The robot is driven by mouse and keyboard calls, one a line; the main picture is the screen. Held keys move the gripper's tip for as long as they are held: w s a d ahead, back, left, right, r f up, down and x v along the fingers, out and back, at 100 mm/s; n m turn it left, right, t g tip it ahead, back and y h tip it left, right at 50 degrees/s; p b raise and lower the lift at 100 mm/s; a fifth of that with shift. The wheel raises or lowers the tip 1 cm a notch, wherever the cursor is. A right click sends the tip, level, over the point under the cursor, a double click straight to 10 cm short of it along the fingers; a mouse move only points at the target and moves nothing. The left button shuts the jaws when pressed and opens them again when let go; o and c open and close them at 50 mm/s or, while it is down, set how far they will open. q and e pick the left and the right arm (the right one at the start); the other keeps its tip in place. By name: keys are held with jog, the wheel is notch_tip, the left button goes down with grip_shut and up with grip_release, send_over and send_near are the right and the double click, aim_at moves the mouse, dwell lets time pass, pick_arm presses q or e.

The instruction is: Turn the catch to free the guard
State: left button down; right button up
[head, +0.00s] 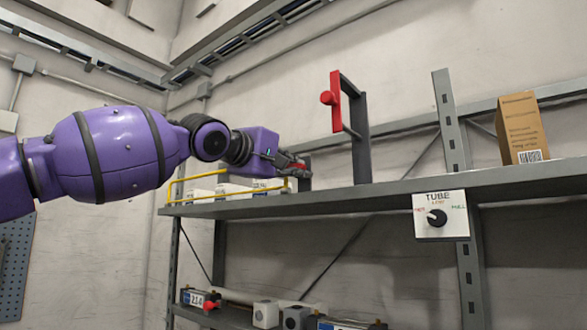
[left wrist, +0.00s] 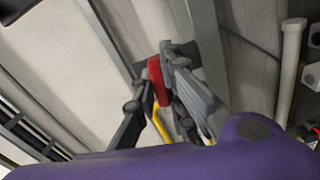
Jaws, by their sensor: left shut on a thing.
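My left gripper (head: 294,166) reaches in from the left above the shelf and is shut on a small red piece, which looks like the catch (left wrist: 155,80). In the left wrist view the red piece sits between the fingertips (left wrist: 160,75); its lower part is partly hidden by the fingers. The yellow guard (head: 190,200) is a rail along the front left of the shelf, with white boxes (head: 234,188) behind it. A yellow bar of it also shows behind the fingers in the left wrist view (left wrist: 160,127). My right gripper is not in view.
A dark upright frame (head: 361,140) with a red plate and knob (head: 335,100) stands on the shelf (head: 390,189). A cardboard box (head: 522,128) stands at right. A dial panel (head: 440,216) marked TUBE hangs at the shelf's front edge. Several items sit on the lower shelf.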

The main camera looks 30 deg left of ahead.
pick_arm(q)
jog(key=m, duration=0.4)
jog(key=shift+m, duration=0.3)
jog(key=m, duration=0.3)
jog(key=shift+r+m, duration=0.1)
jog(key=shift+m, duration=0.2)
jog(key=m, duration=0.3)
jog(key=shift+m, duration=0.3)
jog(key=shift+m+p, duration=0.35)
jog(key=shift+m, duration=1.95)
jog(key=c, duration=1.9)
grip_release()
jog(key=shift+o, duration=0.5)
jog(key=s+a, duration=0.1)
jog(key=s, duration=1.1)
